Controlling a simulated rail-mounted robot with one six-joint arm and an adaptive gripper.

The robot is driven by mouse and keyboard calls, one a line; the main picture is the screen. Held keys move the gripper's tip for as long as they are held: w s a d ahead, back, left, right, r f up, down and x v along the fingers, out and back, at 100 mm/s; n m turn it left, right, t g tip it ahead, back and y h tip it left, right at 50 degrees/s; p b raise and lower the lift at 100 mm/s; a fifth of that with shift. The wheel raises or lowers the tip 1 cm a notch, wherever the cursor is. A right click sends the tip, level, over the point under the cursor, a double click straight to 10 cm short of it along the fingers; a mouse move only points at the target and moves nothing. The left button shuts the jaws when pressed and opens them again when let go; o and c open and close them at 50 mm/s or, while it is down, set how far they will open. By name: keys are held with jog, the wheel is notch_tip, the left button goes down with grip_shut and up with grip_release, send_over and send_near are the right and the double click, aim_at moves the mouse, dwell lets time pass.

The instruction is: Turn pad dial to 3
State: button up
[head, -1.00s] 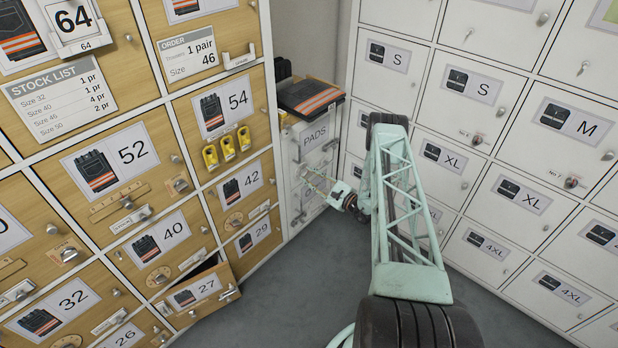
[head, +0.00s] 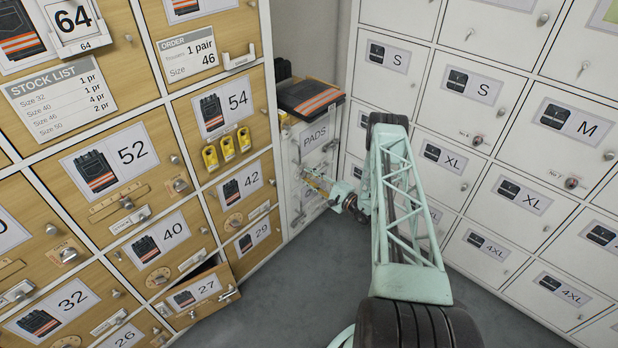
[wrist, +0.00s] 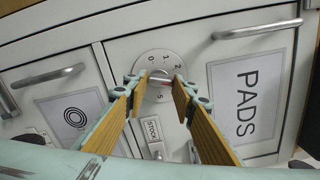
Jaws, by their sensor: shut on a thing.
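The pad dial (wrist: 146,68) is a pale round plate on the white cabinet front, marked with digits; 0, 1, 2 and a 5 can be read in the wrist view. My gripper (wrist: 161,84) has its two wood-coloured fingers at the dial, shut on the small knob (wrist: 160,81) at its middle. The fingers hide part of the scale, and I cannot tell which digit the knob points to. In the head view my gripper (head: 317,184) is at the white PADS cabinet (head: 313,157), where the dial is too small to make out.
A bar handle (wrist: 258,31) sits beside the dial above the PADS label (wrist: 247,95), with another handle (wrist: 48,75) to the left. A STOCK tag (wrist: 153,131) is below the dial. Folded workwear (head: 310,97) lies on the cabinet. The 27 drawer (head: 198,291) stands ajar.

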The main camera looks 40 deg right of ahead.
dwell(0.3)
jog(key=o, duration=0.8)
jog(key=shift+o, duration=0.2)
jog(key=shift+s, duration=0.1)
jog(key=s+d, duration=0.1)
jog(key=s, duration=1)
jog(key=shift+s+d, duration=0.25)
jog(key=shift+s, duration=0.1)
